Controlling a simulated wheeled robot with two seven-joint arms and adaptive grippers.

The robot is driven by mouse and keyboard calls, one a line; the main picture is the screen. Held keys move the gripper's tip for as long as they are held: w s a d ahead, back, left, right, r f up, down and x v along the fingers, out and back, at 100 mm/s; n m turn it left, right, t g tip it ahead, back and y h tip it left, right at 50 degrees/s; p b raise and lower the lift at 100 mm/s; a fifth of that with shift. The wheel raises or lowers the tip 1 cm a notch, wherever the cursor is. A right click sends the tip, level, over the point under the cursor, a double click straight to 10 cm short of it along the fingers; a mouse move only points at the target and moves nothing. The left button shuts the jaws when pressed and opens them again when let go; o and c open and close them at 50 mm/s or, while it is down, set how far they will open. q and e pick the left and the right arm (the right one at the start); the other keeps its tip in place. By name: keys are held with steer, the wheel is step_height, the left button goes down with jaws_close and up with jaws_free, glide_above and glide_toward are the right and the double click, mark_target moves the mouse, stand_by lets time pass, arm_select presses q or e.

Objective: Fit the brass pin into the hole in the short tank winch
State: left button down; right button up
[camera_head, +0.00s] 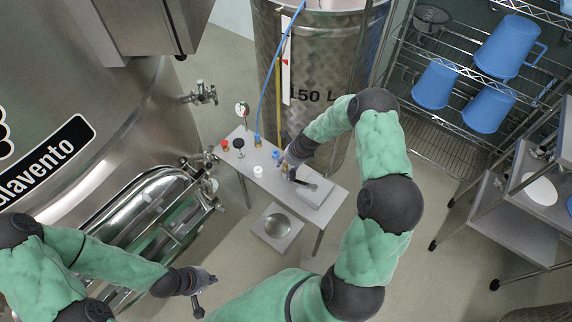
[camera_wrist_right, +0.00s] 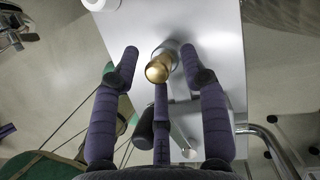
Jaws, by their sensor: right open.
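The brass pin (camera_wrist_right: 158,70) shows its rounded gold end in the right wrist view, beside or in a short grey cylinder (camera_wrist_right: 171,48) on the small table. My right gripper (camera_wrist_right: 160,68) is open, with its fingers spread around the pin; I see no clear contact. In the head view my right gripper (camera_head: 290,162) is low over the table and mostly hides the pin. My left gripper (camera_head: 200,290) hangs at the lower left, away from the table; its fingers are too small to read. I cannot make out the winch or its hole for certain.
The small table (camera_head: 262,203) bears a white jar (camera_head: 258,171), red and black knobs, and a grey block (camera_head: 314,191) with a dark handle. A steel vat (camera_head: 325,60) stands behind it, a large tank (camera_head: 120,130) at left. A shelf (camera_head: 440,150) with blue jugs stands right.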

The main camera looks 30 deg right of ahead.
steer(key=v, duration=1.1)
steer(key=shift+r, duration=0.2)
steer(key=shift+w, duration=0.1)
steer(key=s+a+f+n+g, duration=0.2)
steer(key=s+a+f+n, duration=0.6)
steer(key=a+f+n, duration=0.35)
steer(key=s+a+f+n+g+y, duration=0.15)
steer(key=s+a+f+n, duration=0.25)
steer(key=s+a+n, duration=1)
step_height(320, 180, down, 8)
steer(key=w+n+b, duration=0.1)
steer(key=b, duration=0.8)
steer(key=shift+r, duration=0.15)
steer(key=shift+a, duration=0.1)
